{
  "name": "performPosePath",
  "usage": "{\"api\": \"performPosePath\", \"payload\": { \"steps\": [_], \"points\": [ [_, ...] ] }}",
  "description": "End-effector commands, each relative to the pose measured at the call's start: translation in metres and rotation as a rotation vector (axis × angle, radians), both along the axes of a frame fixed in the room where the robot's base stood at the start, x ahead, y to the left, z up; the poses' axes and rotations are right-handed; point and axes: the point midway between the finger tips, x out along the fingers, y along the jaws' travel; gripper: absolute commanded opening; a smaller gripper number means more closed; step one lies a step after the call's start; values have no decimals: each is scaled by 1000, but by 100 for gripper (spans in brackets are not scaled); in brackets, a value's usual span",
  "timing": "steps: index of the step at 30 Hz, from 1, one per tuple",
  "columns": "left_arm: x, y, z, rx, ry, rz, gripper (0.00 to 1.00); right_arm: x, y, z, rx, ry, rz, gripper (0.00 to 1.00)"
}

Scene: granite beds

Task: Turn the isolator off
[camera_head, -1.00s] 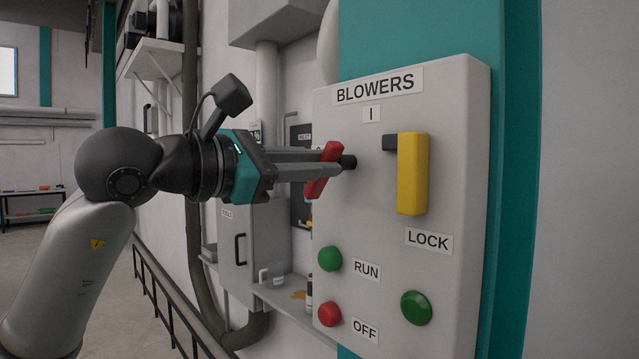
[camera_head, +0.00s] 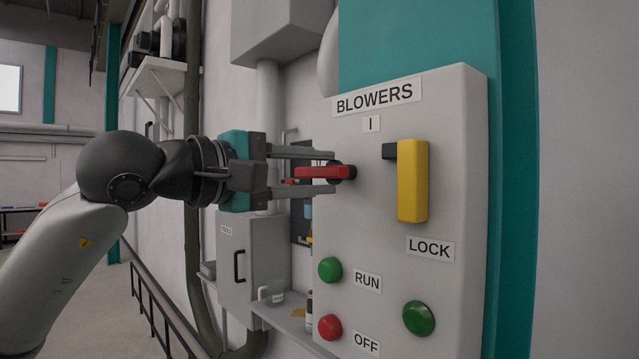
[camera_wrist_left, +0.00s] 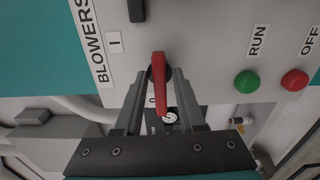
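The isolator has a red handle (camera_head: 322,172) on a dark round hub, on the grey BLOWERS panel (camera_head: 385,285). The handle lies about level, its long part reaching left from the hub. In the left wrist view the handle (camera_wrist_left: 160,85) hangs down from the hub. My left gripper (camera_head: 333,172) is at the isolator, one finger above the handle and one below. Gaps show between the handle and both fingers, so the gripper is open around it. The "I" label (camera_head: 372,124) is above the hub. My right gripper is not in view.
Right of the handle is a yellow lever (camera_head: 412,182) above a LOCK label. Below are a green RUN button (camera_head: 330,269), a red OFF button (camera_head: 330,327) and another green button (camera_head: 419,318). A grey cabinet (camera_head: 252,262) and a small shelf stand behind, left of the panel.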

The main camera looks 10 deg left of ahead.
Motion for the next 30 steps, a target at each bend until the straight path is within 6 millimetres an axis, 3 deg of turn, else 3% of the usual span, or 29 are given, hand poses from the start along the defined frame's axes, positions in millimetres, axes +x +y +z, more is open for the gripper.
{"api": "performPosePath", "payload": {
  "steps": [10,24,30],
  "points": [
    [-2,2,0,-3,1,0,47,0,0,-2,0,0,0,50],
    [-43,34,-1,-3,0,1,47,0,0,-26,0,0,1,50],
    [-48,37,0,-4,0,0,47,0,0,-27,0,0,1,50]
  ]
}}
